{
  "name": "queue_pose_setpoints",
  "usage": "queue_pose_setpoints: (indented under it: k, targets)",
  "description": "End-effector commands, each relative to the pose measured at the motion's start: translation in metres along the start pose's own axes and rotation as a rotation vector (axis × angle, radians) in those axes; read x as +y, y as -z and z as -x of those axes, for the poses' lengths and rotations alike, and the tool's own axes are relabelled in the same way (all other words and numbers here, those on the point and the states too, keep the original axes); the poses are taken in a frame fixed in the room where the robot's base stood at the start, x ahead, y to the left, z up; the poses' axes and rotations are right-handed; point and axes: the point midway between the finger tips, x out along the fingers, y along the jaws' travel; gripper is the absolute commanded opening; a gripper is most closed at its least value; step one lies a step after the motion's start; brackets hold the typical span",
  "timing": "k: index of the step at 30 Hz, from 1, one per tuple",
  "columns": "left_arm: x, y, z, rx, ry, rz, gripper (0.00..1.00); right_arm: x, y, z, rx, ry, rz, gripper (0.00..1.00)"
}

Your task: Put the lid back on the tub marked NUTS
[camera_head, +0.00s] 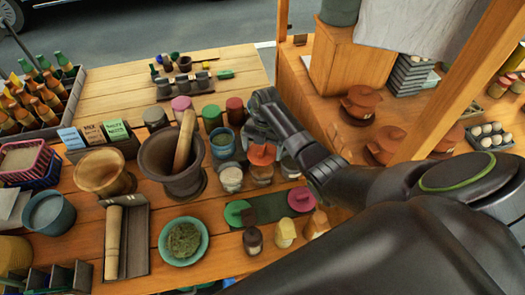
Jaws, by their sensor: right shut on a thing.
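An orange lid (262,154) is at the middle one of three small clear tubs. My right gripper (257,135) reaches in from the right and is shut on this lid, at the lid's far side. The lid is over the middle tub (262,173); I cannot tell whether it rests on the rim. The left tub (231,179) and the right tub (290,168) stand beside it, the right one partly behind my arm. The marking NUTS is too small to read. A green lid (237,212) and a pink lid (301,199) lie on a dark green mat (268,209).
A big mortar with pestle (172,163) and a teal cup (222,143) stand left of the tubs. Several lidded jars (182,107) stand behind. Small bottles (253,240) stand in front of the mat. My right arm covers the right foreground.

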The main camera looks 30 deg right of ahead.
Motion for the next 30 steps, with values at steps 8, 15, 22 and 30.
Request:
queue_pose_setpoints:
  k: [8, 15, 22, 30]
  targets:
    - [-0.002, 0.004, -0.023, 0.009, 0.004, -0.003, 0.36, 0.0, -0.003, -0.022, 0.0, 0.0, -0.002, 0.7]
    - [0.001, 0.001, -0.048, 0.009, 0.004, -0.003, 0.36, -0.001, -0.006, -0.044, 0.0, 0.001, -0.002, 0.7]
    - [0.002, 0.0, -0.056, 0.008, 0.004, -0.003, 0.36, 0.0, -0.008, -0.059, 0.001, 0.001, -0.003, 0.7]
    - [0.002, -0.002, -0.057, 0.006, 0.003, -0.002, 0.36, 0.0, -0.009, -0.061, 0.0, 0.0, -0.002, 0.7]
